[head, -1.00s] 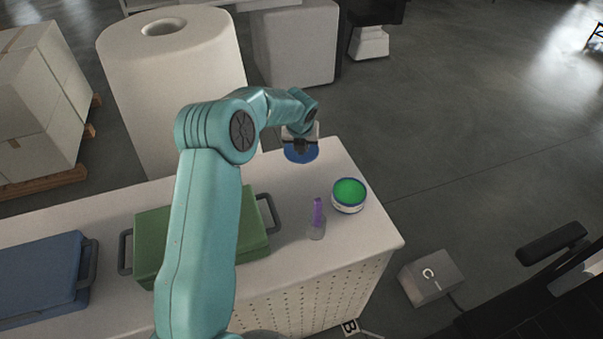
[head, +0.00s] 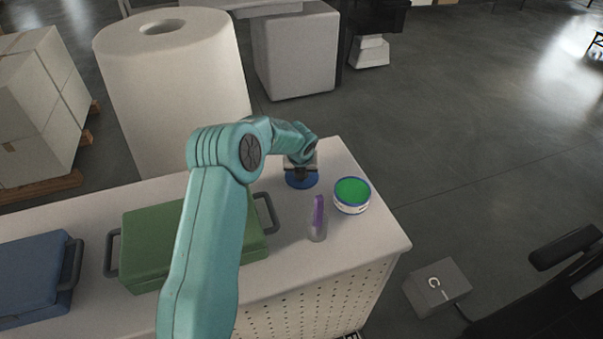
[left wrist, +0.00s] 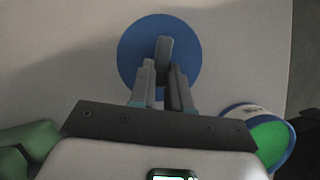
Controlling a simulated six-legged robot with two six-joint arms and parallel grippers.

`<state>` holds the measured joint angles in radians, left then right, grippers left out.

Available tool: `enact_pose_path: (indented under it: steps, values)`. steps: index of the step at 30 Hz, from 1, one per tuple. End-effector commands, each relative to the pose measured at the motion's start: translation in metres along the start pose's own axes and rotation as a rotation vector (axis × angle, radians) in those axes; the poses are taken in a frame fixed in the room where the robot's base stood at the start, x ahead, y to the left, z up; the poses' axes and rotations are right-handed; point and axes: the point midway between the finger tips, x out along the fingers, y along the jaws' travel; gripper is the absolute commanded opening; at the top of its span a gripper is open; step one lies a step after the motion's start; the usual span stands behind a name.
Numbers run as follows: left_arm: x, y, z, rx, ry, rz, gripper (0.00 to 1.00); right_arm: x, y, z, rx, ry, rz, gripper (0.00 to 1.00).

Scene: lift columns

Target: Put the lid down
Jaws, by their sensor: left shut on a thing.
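The lid (head: 303,182) is a blue disc with a grey upright handle. It is at or just above the white bench top (head: 345,245); I cannot tell whether it touches. My left gripper (head: 301,172) is over the lid from above. In the left wrist view, my left gripper (left wrist: 163,90) is shut on the handle of the lid (left wrist: 130,50). The tub (head: 351,195) is white with a blue rim and green contents; it stands open to the right of the lid and also shows in the left wrist view (left wrist: 262,140). My right gripper is not in view.
A clear bottle with a purple top (head: 318,220) stands upright in front of the tub. A green case (head: 150,235) and a blue case (head: 30,270) lie to the left. A big white roll (head: 175,80) stands behind the bench. The bench's right edge is close to the tub.

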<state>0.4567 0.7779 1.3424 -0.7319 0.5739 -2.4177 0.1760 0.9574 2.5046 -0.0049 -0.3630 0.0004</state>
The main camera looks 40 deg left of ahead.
Motion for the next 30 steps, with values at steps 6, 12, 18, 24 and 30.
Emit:
enact_pose_path:
  steps: [6, 12, 18, 24, 30]
  values:
    - [0.003, 0.0, -0.002, 0.0, 0.0, 0.0, 0.43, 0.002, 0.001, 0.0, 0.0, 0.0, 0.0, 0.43]
    - [0.003, 0.0, -0.001, 0.0, 0.0, 0.0, 0.43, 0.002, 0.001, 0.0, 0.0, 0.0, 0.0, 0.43]
    - [-0.009, 0.0, 0.002, 0.0, -0.001, 0.0, 0.43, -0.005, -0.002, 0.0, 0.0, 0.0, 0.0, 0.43]
    - [-0.055, 0.0, 0.004, 0.001, -0.002, -0.001, 0.43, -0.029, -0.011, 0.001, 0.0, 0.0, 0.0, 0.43]
    - [-0.098, 0.0, 0.003, 0.002, -0.001, 0.0, 0.43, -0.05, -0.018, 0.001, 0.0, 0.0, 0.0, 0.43]
